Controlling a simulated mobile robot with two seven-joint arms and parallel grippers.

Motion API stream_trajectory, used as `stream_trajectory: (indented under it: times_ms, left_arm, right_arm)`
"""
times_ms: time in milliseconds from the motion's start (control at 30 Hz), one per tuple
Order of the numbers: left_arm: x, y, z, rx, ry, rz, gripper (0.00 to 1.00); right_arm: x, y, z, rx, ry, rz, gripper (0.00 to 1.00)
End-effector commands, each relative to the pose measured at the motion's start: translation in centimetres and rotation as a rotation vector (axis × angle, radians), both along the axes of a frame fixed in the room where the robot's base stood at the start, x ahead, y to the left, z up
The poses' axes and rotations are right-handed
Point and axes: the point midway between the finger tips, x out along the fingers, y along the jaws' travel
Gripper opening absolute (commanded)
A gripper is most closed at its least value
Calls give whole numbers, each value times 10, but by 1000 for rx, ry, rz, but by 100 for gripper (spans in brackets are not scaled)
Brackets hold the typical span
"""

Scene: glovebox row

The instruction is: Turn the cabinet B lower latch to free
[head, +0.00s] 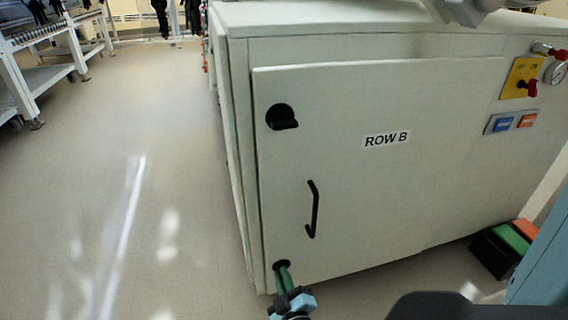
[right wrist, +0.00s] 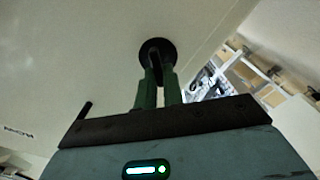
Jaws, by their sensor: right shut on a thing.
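The cabinet B door (head: 400,190) is a pale panel labelled ROW B, and it looks closed. The lower latch (head: 281,264) is a round black knob near the door's bottom left corner. It also shows in the right wrist view (right wrist: 157,50), where the finger ends cover part of it. My right gripper (head: 285,277) has its green fingers on this latch, shut on it. The fingers show from behind in the right wrist view (right wrist: 156,78). How far the latch is turned cannot be told. My left gripper is not in view.
An upper black latch (head: 282,117) and a vertical black handle (head: 312,209) are on the same door. A yellow panel with a red valve (head: 521,78) and a gauge is at the right. Open floor (head: 130,200) lies to the left.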

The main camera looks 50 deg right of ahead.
Motion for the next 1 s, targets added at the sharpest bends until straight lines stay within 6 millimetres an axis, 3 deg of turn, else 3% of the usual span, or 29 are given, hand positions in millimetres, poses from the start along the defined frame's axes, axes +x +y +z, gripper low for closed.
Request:
stream_trajectory:
  times_ms: [600,1000]
  left_arm:
    - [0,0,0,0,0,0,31]
    - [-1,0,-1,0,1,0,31]
  right_arm:
    - [2,2,-5,-481,295,-1,0]
    - [2,3,-7,-665,406,-2,0]
